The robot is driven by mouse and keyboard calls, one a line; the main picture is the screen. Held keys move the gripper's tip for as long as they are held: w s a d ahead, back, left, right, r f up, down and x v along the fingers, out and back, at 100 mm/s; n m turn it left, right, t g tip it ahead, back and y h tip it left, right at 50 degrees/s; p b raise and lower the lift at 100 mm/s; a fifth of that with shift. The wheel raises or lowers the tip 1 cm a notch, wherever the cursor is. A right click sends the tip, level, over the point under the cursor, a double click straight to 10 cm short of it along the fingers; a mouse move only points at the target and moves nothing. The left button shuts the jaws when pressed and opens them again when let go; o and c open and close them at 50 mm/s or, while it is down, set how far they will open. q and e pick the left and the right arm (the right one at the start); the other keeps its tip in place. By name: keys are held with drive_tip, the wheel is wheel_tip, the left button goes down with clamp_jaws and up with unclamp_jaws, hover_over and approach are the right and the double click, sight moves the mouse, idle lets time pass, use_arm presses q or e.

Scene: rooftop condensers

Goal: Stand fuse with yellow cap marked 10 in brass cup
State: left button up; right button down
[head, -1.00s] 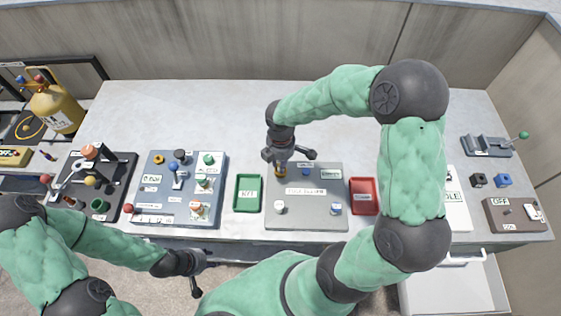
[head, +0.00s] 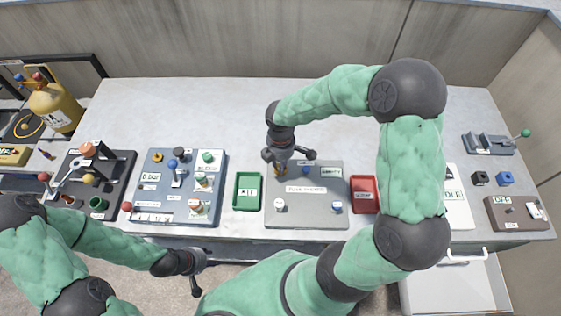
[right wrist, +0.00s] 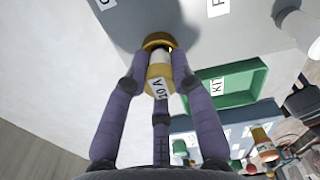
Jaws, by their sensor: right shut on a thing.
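In the right wrist view, the fuse (right wrist: 158,62) has a white body and a yellow cap (right wrist: 160,80) marked 10 A, at the end nearer my palm. My right gripper (right wrist: 158,70) is shut on it. A brass ring, which looks like the brass cup (right wrist: 156,40), is at the fuse's far end; I cannot tell whether the fuse is seated inside. In the head view, my right gripper (head: 279,164) is over the back left of the grey board (head: 310,215), hiding most of the fuse and cup. My left gripper (head: 196,278) hangs before the counter; its fingers are unclear.
A green tray (head: 247,207) is left of the grey board and a red tray (head: 364,207) right of it. A blue-grey panel (head: 160,205) with knobs stands further left. The counter behind (head: 200,110) is clear. My right arm spans the space over the right side.

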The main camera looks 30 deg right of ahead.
drive_tip(key=shift+f, duration=0.3)
drive_tip(key=c, duration=1)
unclamp_jaws()
drive_tip(key=shift+o, duration=0.2)
drive_tip(key=shift+r, duration=0.1)
wheel_tip(320, 180, up, 12)
